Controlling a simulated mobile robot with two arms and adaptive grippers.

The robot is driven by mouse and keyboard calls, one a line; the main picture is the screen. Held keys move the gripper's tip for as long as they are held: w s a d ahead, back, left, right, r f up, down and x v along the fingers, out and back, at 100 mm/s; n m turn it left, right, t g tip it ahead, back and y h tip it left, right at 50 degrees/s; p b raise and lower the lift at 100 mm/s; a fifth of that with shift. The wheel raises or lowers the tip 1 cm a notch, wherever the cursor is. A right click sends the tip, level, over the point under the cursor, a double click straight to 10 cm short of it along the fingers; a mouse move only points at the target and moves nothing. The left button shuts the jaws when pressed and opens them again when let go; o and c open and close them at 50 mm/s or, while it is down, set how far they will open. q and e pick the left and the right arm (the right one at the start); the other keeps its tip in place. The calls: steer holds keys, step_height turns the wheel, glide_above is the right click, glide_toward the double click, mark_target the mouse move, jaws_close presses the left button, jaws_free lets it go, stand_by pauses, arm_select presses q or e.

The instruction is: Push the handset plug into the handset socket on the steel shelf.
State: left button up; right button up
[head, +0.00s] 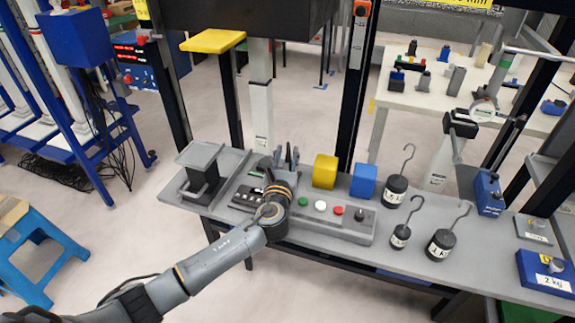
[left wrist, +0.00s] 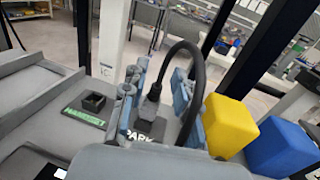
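The handset plug (left wrist: 152,103), dark grey with a thick black cable looping up and right, stands upright at a plate marked PARK (left wrist: 139,136). The handset socket (left wrist: 93,103) is a small black square block on a green-lettered plate, left of the plug. My left gripper (head: 286,158) reaches down over the steel shelf (head: 490,242). In the left wrist view its blue-grey fingers (left wrist: 157,100) stand on either side of the plug, with a gap visible toward the right finger. The plug's lower end is partly hidden. My right gripper is out of view.
Yellow (head: 325,171) and blue (head: 363,181) blocks stand right of the gripper. A button box (head: 322,220) lies in front of them. Hooked weights (head: 441,245) stand further right. A grey tray stand (head: 200,158) occupies the shelf's left end.

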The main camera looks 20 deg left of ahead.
arm_select(q)
steer(key=shift+w+a+f, duration=0.1)
steer(key=shift+w, duration=0.65)
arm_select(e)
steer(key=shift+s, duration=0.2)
arm_select(q)
jaws_close()
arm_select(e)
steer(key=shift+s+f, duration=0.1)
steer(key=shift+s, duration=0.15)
